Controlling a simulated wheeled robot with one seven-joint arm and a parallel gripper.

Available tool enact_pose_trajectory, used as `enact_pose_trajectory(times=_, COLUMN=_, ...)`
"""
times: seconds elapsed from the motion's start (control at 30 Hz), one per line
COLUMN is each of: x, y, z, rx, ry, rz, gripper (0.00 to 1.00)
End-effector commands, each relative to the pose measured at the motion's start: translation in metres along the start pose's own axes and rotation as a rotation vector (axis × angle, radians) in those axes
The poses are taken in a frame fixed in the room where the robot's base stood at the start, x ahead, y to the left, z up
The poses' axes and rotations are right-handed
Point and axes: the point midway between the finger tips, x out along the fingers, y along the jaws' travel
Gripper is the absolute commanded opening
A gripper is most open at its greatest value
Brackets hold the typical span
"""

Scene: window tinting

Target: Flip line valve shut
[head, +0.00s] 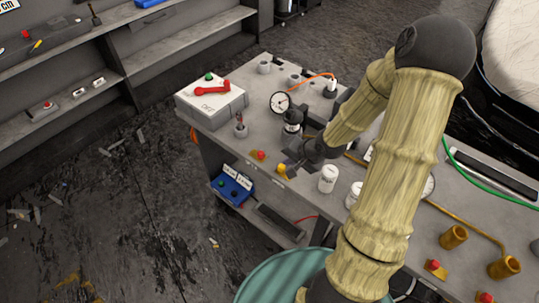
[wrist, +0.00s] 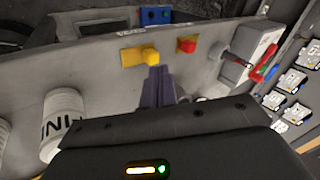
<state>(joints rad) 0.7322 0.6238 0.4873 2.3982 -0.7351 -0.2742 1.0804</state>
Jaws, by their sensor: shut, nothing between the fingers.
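No readable label marks the line valve. My gripper (wrist: 158,74) is shut and empty, with its fingertips close to a yellow block with a protruding knob (wrist: 150,54) on the bench's front edge. In the wrist view I cannot tell whether they touch. In the head view my gripper (head: 291,168) is beside the yellow knob (head: 281,169), partly hidden by my own wrist. A red button (wrist: 187,46) sits beside the yellow block. A white box (head: 210,103) with a red lever (head: 208,89) and a green knob stands at the bench's far left end.
A gauge (head: 280,102), a dark bottle-like fitting (head: 292,120) and white jars (head: 327,178) crowd the bench around my gripper. Brass fittings (head: 454,237) stand at the right. A blue box (head: 231,187) sits on the lower shelf. The floor at left has scattered debris.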

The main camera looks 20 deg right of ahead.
Motion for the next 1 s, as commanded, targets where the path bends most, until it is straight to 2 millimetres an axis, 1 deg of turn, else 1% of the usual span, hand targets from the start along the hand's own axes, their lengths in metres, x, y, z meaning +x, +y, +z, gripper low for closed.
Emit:
enact_pose_trajectory(times=0.03, x=0.003, y=0.0, z=-0.006, rx=0.078, ry=-0.005, rz=-0.062, gripper=0.0)
enact_pose_trajectory(times=0.1, x=0.006, y=-0.004, z=-0.012, rx=0.16, ry=-0.011, rz=-0.14, gripper=0.0)
enact_pose_trajectory(times=0.23, x=0.007, y=-0.01, z=-0.018, rx=0.247, ry=-0.02, rz=-0.225, gripper=0.0)
enact_pose_trajectory(times=0.67, x=0.01, y=-0.013, z=-0.017, rx=0.255, ry=-0.026, rz=-0.237, gripper=0.0)
enact_pose_trajectory(times=0.77, x=0.016, y=-0.014, z=-0.016, rx=0.255, ry=-0.028, rz=-0.237, gripper=0.0)
enact_pose_trajectory(times=0.87, x=0.025, y=-0.016, z=-0.016, rx=0.255, ry=-0.028, rz=-0.237, gripper=0.0)
enact_pose_trajectory(times=1.0, x=0.043, y=-0.021, z=-0.016, rx=0.254, ry=-0.029, rz=-0.235, gripper=0.0)
